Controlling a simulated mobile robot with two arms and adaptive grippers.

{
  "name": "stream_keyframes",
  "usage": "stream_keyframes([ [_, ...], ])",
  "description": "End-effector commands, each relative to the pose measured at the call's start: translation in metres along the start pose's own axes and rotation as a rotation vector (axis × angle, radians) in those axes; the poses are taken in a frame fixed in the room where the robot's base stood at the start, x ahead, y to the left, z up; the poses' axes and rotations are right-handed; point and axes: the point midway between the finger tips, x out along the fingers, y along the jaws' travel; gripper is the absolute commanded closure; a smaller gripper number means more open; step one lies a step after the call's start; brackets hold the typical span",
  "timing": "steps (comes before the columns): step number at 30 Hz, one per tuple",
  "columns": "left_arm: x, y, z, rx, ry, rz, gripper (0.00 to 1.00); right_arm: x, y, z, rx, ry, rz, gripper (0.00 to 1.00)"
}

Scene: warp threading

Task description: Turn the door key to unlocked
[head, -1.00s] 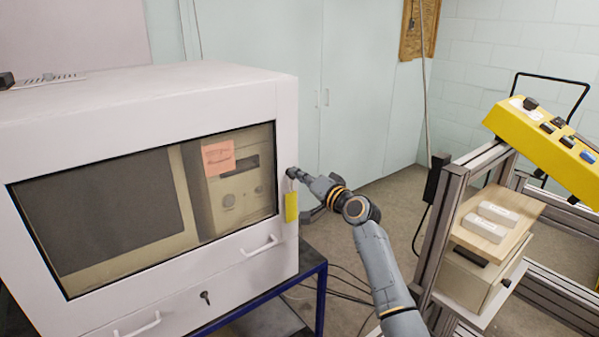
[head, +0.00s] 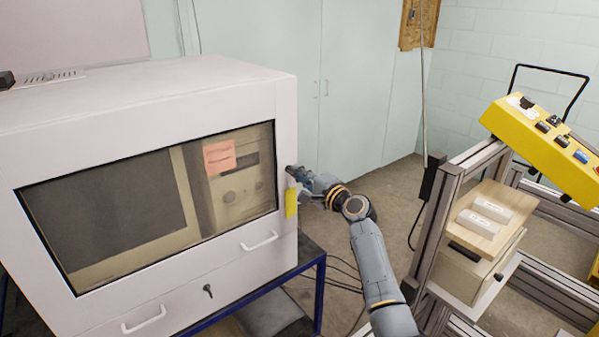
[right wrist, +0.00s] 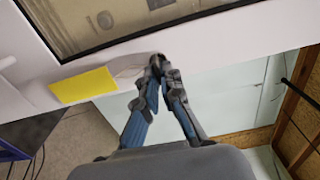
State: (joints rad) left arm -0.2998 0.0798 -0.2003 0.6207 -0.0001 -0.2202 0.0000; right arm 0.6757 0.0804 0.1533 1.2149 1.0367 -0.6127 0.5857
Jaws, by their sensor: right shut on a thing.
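The white cabinet (head: 120,85) stands at the left with its windowed door facing me. A yellow tag (head: 291,203) hangs just below the gripper and also shows in the right wrist view (right wrist: 83,85). My left gripper is not in view.
Another small dark key (head: 208,290) sits in the lower front panel, between two white handles (head: 260,240). A metal-framed stand (head: 445,200) with a yellow control box (head: 540,150) is at the right. Floor shows between cabinet and stand.

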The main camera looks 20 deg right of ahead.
Motion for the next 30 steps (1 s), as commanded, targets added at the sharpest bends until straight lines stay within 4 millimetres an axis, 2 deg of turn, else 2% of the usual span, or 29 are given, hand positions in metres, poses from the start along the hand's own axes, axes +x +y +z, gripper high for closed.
stream_keyframes([
  [1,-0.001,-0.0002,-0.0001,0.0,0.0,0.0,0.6,0.0003,-0.0057,-0.0015,0.006,0.005,-0.01,1.0],
  [15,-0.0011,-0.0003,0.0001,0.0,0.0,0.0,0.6,0.0004,-0.0058,-0.0015,0.018,0.004,-0.011,1.0],
  [16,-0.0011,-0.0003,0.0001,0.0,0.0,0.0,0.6,0.0004,-0.0058,-0.0015,0.018,0.004,-0.011,0.89],
  [18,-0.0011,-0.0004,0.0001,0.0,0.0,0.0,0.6,0.0004,-0.0056,-0.0014,0.018,0.004,-0.011,0.74],
  [19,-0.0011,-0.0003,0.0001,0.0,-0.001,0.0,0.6,0.0004,-0.0053,-0.0013,0.018,0.004,-0.01,0.72],
  [30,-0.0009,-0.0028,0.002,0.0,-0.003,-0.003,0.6,-0.0031,-0.0014,-0.0008,0.016,0.002,-0.003,0.72],
])
